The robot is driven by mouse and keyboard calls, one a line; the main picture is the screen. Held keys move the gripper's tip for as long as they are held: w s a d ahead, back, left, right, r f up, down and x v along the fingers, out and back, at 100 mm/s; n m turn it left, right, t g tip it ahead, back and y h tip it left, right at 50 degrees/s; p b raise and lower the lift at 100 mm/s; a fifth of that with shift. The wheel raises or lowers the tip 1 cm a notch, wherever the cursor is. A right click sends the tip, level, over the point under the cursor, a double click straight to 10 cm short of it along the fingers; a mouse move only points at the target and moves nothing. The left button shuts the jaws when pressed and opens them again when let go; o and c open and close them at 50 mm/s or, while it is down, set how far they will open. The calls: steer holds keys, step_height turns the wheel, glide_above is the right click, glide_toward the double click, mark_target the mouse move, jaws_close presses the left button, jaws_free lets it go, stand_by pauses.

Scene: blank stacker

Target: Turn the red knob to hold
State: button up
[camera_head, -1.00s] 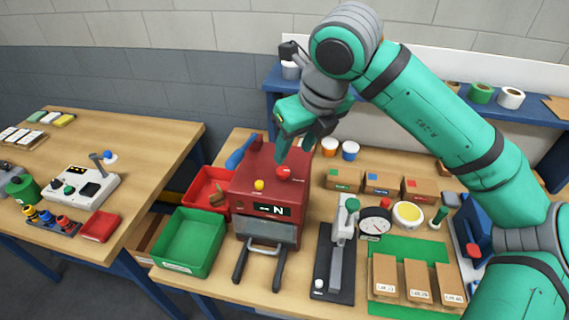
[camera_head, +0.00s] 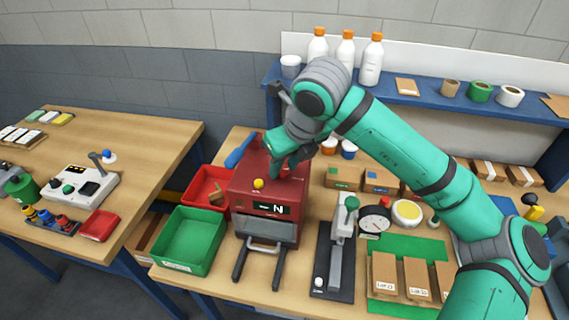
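The red stacker machine (camera_head: 262,191) stands on the wooden bench, with a yellow knob (camera_head: 258,183) on its top and a display (camera_head: 271,208) on its front that reads "N". My gripper (camera_head: 281,172) points down at the right side of the machine's top. It covers the spot where the red knob sits, so the knob is hidden. I cannot tell whether the fingers are around the knob, touching it or shut.
A green bin (camera_head: 190,240) and a red bin (camera_head: 205,184) stand left of the machine. A lever press (camera_head: 337,262) and a dial gauge (camera_head: 374,220) stand to its right. Small boxes (camera_head: 343,178) lie behind them. A shelf with white bottles (camera_head: 371,62) is at the back.

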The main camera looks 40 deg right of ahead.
steer(key=c, duration=0.6)
steer(key=shift+o, duration=0.2)
steer(key=shift+d+n, duration=0.1)
steer(key=shift+n, duration=0.3)
steer(key=n, duration=0.1)
steer(key=n+y, duration=0.1)
steer(key=n, duration=0.1)
steer(key=shift+d+y, duration=0.25)
steer(key=shift+y, duration=0.05)
steer(key=n+y, duration=0.1)
steer(key=n, duration=0.3)
steer(key=shift+d+g, duration=0.15)
steer(key=shift+g, duration=0.25)
steer(key=n, duration=0.2)
steer(key=n+g+y, duration=0.1)
steer(key=n, duration=0.2)
steer(key=shift+w+d+n+g+y, duration=0.15)
steer(key=shift+w+n+g+y, duration=0.15)
steer(key=shift+g, duration=0.1)
steer(key=shift+w+n+g+y, duration=0.15)
steer(key=shift+n+g, duration=0.25)
steer(key=shift+n, duration=0.75)
steer(key=shift+n+g+y, duration=0.15)
steer(key=shift+n+g, duration=0.25)
steer(key=shift+n, duration=0.75)
steer(key=o, duration=1.1)
steer(key=shift+c, duration=0.2)
